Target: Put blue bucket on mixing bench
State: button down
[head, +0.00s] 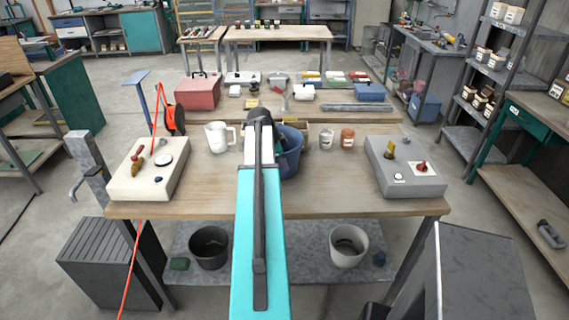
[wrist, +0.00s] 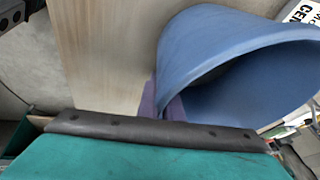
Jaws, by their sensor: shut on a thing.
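The blue bucket (head: 291,152) shows in the head view just right of my arm, over the middle of the front wooden bench (head: 330,190). My arm hides its left part. In the wrist view the bucket (wrist: 225,55) fills the upper right, with its open mouth towards the lower right of the picture. My gripper (wrist: 165,105) is shut on the bucket at its near edge; the fingertips are mostly hidden behind a dark-edged teal part. I cannot tell whether the bucket's base touches the bench top. No label tells me which bench is the mixing bench.
A white jug (head: 219,137) stands left of my arm. Two small cups, one brown (head: 347,139), stand right of the bucket. A cream control box (head: 148,168) and a grey one (head: 405,167) sit at the bench ends. Two buckets (head: 209,247) (head: 348,245) stand on the lower shelf.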

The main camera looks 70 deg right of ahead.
jog(key=c, duration=2.3)
grip_release()
jog(key=shift+f, duration=0.1)
jog(key=o, duration=0.4)
jog(key=shift+c, duration=0.2)
jog(key=shift+r, duration=0.25)
jog(key=b+v, duration=0.3)
jog(key=v, duration=0.8)
jog(key=shift+a+r, duration=0.2)
jog(key=shift+r, duration=0.15)
jog(key=shift+w, duration=0.1)
